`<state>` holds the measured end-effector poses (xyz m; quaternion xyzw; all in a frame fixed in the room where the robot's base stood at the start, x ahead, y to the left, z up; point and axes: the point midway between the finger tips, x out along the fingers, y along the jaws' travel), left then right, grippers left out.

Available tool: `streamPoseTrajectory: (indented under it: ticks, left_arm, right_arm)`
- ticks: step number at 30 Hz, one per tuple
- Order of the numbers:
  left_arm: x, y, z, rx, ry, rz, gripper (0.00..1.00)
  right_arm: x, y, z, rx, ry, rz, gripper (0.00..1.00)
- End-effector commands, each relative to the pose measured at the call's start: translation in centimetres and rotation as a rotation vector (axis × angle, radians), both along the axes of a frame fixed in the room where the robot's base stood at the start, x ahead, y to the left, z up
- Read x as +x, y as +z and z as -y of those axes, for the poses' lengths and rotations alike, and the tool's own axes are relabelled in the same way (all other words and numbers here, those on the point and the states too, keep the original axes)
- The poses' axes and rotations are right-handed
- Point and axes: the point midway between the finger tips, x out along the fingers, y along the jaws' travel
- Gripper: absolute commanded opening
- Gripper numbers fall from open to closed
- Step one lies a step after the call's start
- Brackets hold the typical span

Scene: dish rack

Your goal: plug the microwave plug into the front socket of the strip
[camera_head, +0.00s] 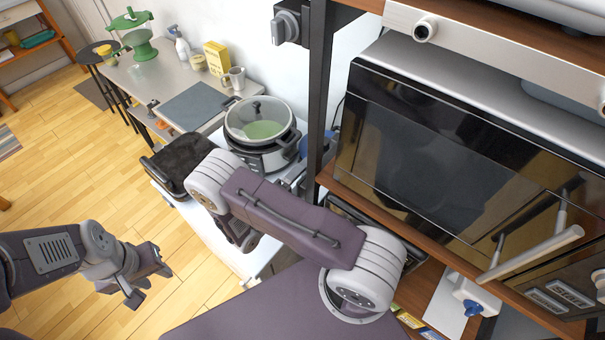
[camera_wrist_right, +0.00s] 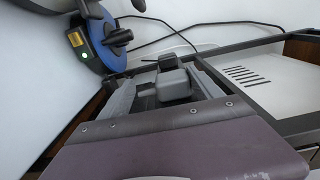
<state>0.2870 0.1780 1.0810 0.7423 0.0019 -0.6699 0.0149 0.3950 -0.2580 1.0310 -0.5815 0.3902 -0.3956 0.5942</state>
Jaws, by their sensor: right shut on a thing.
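In the right wrist view, my right gripper (camera_wrist_right: 170,92) is shut on a small grey block-shaped piece, which looks like the microwave plug (camera_wrist_right: 174,82). It is held between the two grey fingers. A round blue and black unit (camera_wrist_right: 108,55) with a yellow label and a green light is beyond it, up and left, apart from the plug. Whether this is the strip, and where its front socket lies, I cannot tell. The microwave (camera_head: 440,150) is on the wooden shelf in the head view. My left gripper (camera_head: 152,283) is open and empty above the floor. My right gripper is hidden in the head view.
Dark cables (camera_wrist_right: 205,24) run along the white wall. A dark frame rail (camera_wrist_right: 240,47) and a vented pale panel (camera_wrist_right: 245,78) lie to the right of the plug. A cooker (camera_head: 262,130) with a glass lid stands beyond my right arm in the head view.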

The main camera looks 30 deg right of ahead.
Motion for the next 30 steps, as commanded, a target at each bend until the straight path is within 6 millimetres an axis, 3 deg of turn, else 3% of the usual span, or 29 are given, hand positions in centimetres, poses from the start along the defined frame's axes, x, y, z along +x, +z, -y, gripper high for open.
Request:
streamPoseTrajectory:
  ticks: [8, 9, 11, 20, 30]
  left_arm:
    - [0.0, 0.0, 0.0, 0.0, 0.0, 0.0, 0.36]
    - [0.0, 0.0, 0.0, 0.0, 0.0, 0.0, 0.36]
    - [0.0, 0.0, 0.0, 0.0, 0.0, 0.0, 0.36]
    - [0.0, -0.1, 0.0, 0.0, 0.0, 0.0, 0.36]
    - [0.0, -2.6, 0.0, 0.0, 0.0, 0.0, 0.36]
  right_arm:
    - [-0.3, -0.1, 0.2, -0.001, -0.005, -0.007, 0.26]
    - [-0.4, -0.1, 0.2, -0.001, -0.005, -0.007, 0.85]
    - [-0.3, -0.1, 0.2, -0.001, -0.005, -0.007, 0.99]
    - [-0.3, -0.2, -0.1, -0.001, -0.002, -0.004, 0.99]
    - [-2.9, -0.4, -6.3, 0.001, 0.001, -0.003, 0.99]
